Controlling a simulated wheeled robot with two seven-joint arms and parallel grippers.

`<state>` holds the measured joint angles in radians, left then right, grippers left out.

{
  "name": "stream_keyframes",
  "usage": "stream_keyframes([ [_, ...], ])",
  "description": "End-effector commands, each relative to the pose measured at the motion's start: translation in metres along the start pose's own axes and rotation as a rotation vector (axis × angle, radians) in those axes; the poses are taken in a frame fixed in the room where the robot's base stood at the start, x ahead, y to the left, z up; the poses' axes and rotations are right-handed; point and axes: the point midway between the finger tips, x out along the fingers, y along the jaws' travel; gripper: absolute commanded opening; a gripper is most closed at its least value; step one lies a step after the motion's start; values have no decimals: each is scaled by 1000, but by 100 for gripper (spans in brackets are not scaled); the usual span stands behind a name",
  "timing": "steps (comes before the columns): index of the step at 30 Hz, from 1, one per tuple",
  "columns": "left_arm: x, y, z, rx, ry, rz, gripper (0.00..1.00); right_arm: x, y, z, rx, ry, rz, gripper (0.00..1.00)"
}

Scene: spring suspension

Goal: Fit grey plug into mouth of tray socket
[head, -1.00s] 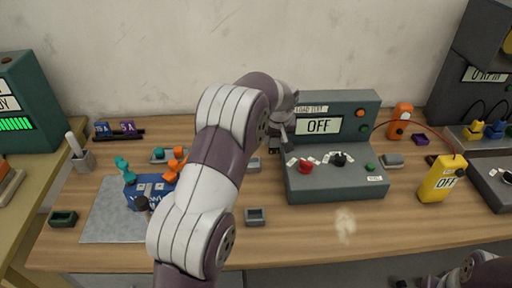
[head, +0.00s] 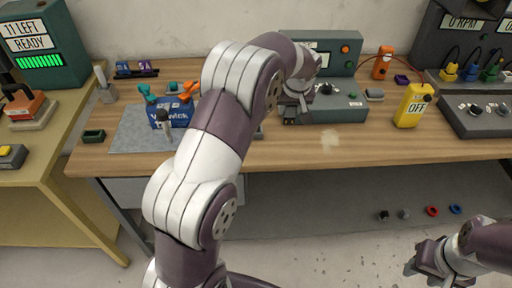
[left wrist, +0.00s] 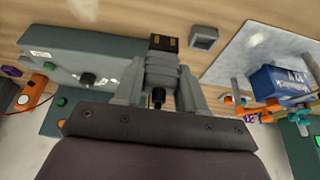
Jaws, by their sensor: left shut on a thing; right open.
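My left gripper (left wrist: 166,78) is shut on a grey plug (left wrist: 163,58), whose dark end face shows two gold contacts in the left wrist view. In the head view, my left gripper (head: 296,98) is over the front left part of the green test box, with a dark end (head: 290,116) below its fingers. A small grey square socket with an open mouth (left wrist: 204,38) sits on the table, apart from the plug; I cannot tell whether it is the tray socket. My left arm mostly hides it in the head view. My right gripper (head: 430,262) is open and empty, low at the right.
The green test box (head: 345,112) stands beside the held plug. A blue battery (head: 172,115) and orange and teal clamps rest on a grey mat (head: 130,140). A yellow meter (head: 414,106) stands right. Several small parts lie below the table. The front right tabletop is clear.

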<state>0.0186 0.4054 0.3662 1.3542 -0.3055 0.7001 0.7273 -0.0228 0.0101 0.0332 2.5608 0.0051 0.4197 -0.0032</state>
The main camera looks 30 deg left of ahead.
Motion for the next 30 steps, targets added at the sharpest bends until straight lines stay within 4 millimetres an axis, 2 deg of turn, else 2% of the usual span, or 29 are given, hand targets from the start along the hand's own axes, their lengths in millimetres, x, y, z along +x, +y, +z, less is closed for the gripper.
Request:
stream_keyframes([
  [9, 61, -73, -22, -13, 3, 1, 10, -24, 0, -3, 0, 1, 0, 43],
  [12, 76, -88, -26, -10, 3, 3, 10, -29, 0, -4, 0, 1, 0, 43],
  [17, 89, -97, -27, -7, 4, 4, 10, -31, 0, -4, 0, 0, 0, 43],
  [24, 122, -96, -14, -6, 6, 5, 10, -38, 0, -5, 0, 0, 0, 43],
  [30, 124, -96, -13, -7, 7, 5, 10, -36, 0, -5, 0, 0, 0, 43],
])
